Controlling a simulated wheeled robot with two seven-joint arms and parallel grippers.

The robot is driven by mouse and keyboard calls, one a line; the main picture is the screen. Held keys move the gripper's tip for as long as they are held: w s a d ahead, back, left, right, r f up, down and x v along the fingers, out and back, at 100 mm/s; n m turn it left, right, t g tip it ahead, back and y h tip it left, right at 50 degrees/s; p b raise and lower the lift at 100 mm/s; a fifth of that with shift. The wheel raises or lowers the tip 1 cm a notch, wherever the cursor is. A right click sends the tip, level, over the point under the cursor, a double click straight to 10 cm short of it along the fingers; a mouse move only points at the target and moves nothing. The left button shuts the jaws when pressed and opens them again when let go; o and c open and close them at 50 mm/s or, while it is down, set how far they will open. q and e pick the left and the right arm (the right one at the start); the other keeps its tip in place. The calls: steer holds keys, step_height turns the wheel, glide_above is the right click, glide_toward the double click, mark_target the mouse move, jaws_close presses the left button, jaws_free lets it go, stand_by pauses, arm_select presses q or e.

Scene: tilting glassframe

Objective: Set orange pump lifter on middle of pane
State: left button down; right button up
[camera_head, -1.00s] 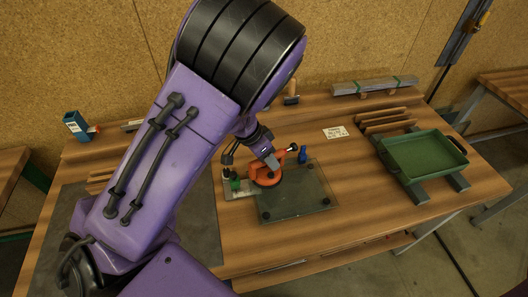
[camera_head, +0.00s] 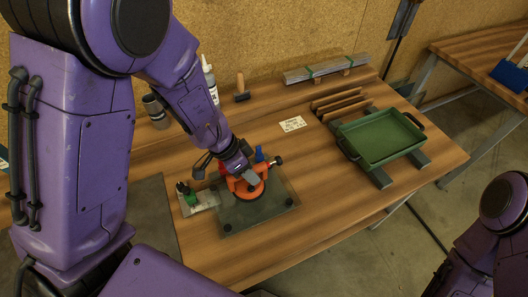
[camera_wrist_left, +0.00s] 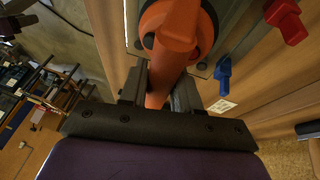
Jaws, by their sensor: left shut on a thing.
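The orange pump lifter (camera_head: 248,187) has a round body and a black-tipped pump end. It is over the back part of the glass pane (camera_head: 262,212), left of the middle; whether it touches the glass I cannot tell. My left gripper (camera_head: 238,168) is shut on its orange handle, which also shows between the fingers in the left wrist view (camera_wrist_left: 160,88). The pane lies flat on the bench with dark round pads near its front corners. My right gripper is out of view; only part of the right arm shows at lower right.
A blue clamp (camera_wrist_left: 222,75) and a red clamp (camera_wrist_left: 285,20) stand behind the pane. A green-knobbed fitting (camera_head: 187,195) is at its left. A green tray (camera_head: 383,140), wooden strips (camera_head: 350,98) and a card (camera_head: 292,124) lie right and behind. Bench front is clear.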

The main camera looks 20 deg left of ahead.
arm_select(q)
steer(key=shift+w+d+f, duration=0.15)
steer(key=shift+w+f, duration=0.2)
steer(key=shift+f, duration=0.2)
steer(key=shift+s+f, duration=0.2)
steer(key=shift+f, duration=0.2)
step_height(320, 180, down, 3)
steer(key=b, duration=0.3)
steer(key=shift+f+b, duration=0.15)
steer(key=shift+b, duration=0.2)
steer(key=shift+w, duration=0.25)
steer(key=shift+s+a, duration=0.2)
steer(key=shift+a, duration=0.05)
steer(key=c, duration=0.8)
jaws_free()
steer(key=shift+d, duration=0.1)
steer(key=shift+w, duration=0.1)
